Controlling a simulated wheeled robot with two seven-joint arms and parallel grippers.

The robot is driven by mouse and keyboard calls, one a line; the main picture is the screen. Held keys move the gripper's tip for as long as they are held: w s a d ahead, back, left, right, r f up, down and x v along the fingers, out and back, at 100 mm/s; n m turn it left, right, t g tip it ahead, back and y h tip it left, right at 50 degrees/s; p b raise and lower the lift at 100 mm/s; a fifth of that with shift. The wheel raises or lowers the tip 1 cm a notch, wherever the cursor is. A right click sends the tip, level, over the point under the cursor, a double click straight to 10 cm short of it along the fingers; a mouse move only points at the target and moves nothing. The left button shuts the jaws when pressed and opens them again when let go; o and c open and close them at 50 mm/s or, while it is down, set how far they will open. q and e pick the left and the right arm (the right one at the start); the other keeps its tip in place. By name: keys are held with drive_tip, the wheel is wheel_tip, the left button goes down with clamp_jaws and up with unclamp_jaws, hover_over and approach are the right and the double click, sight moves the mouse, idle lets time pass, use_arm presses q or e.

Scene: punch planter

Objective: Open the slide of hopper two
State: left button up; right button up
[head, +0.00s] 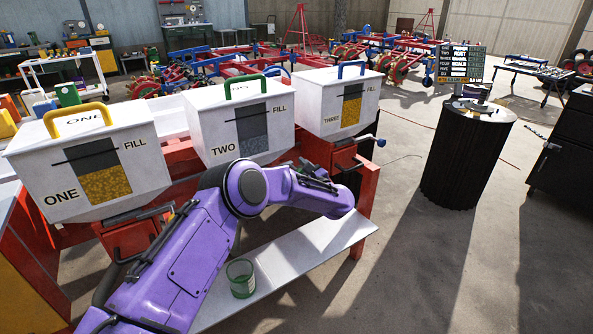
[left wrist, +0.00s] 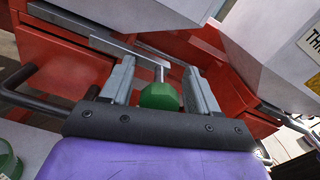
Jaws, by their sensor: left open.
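Hopper two (head: 238,120) is a white box with a green handle on top, marked TWO and FILL, in the middle of the row. In the left wrist view a green knob (left wrist: 160,96) sits at the end of a grey metal bar (left wrist: 118,52) on the red frame. My left gripper (left wrist: 157,76) is open, with one finger on each side of the green knob. Whether the fingers touch it I cannot tell. In the head view my purple arm hides the knob and the slide below hopper two. My right gripper is not in view.
Hopper one (head: 85,160) with a yellow handle stands to the left, hopper three (head: 337,100) with a blue handle to the right. A green-banded glass (head: 241,279) stands on the white shelf (head: 310,255) below. A black drum (head: 466,160) stands at the right on open floor.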

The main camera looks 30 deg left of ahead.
use_arm(q)
drive_tip(key=shift+c, duration=0.2)
clamp_jaws()
drive_tip(key=shift+d, duration=0.1)
